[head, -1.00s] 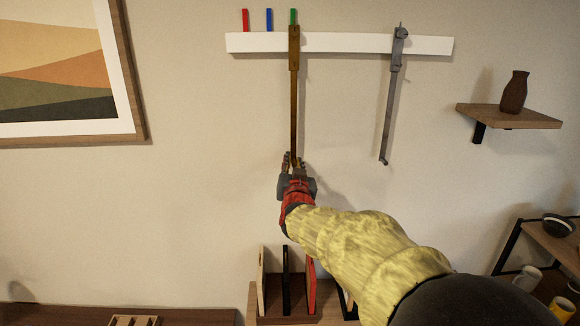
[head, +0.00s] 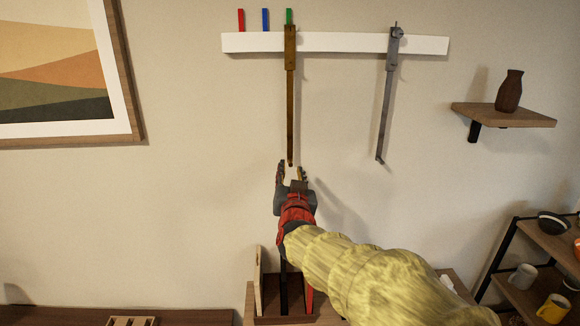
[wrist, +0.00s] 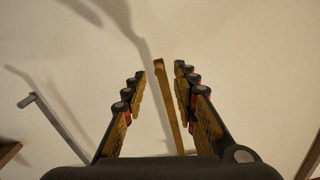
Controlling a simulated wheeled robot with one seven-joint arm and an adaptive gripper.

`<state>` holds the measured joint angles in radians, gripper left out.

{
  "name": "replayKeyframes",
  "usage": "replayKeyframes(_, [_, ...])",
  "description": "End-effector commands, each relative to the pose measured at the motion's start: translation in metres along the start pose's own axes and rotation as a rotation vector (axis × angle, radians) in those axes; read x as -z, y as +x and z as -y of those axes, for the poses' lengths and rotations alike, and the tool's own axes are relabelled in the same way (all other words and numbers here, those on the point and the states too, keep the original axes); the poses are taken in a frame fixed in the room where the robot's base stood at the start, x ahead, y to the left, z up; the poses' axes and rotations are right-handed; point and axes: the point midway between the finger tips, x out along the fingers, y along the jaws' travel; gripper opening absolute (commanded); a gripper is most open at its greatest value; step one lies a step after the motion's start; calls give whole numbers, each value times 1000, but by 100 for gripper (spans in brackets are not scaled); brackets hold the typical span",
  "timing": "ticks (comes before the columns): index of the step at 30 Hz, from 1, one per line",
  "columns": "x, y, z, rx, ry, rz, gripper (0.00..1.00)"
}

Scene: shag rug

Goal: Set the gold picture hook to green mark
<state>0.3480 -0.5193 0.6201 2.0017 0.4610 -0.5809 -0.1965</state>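The gold picture hook (head: 291,100) hangs as a long thin rod from the white rail (head: 350,43). Its top sits directly under the green mark (head: 289,17), lined up with it. Its lower tip hangs free. My gripper (head: 292,173) is just below that tip, with its fingers spread. In the wrist view the fingers of my gripper (wrist: 160,80) are apart, and the gold hook (wrist: 170,100) shows in the gap between them, touching neither finger.
A red mark (head: 241,20) and a blue mark (head: 265,20) stand left of the green one. A grey hook (head: 386,105) hangs further right on the rail. A wall shelf (head: 503,116) holds a brown vase (head: 509,91). A framed picture (head: 130,95) is at left.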

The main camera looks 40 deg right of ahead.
Motion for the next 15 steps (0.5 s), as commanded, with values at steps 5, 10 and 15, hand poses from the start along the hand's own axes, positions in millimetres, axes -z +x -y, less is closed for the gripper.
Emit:
replayKeyframes(5, [1, -34, 1, 2, 1, -2, 29])
replayKeyframes(10, [0, -54, 1, 1, 1, 0, 29])
replayKeyframes(15, [0, -60, 0, 0, 0, -1, 29])
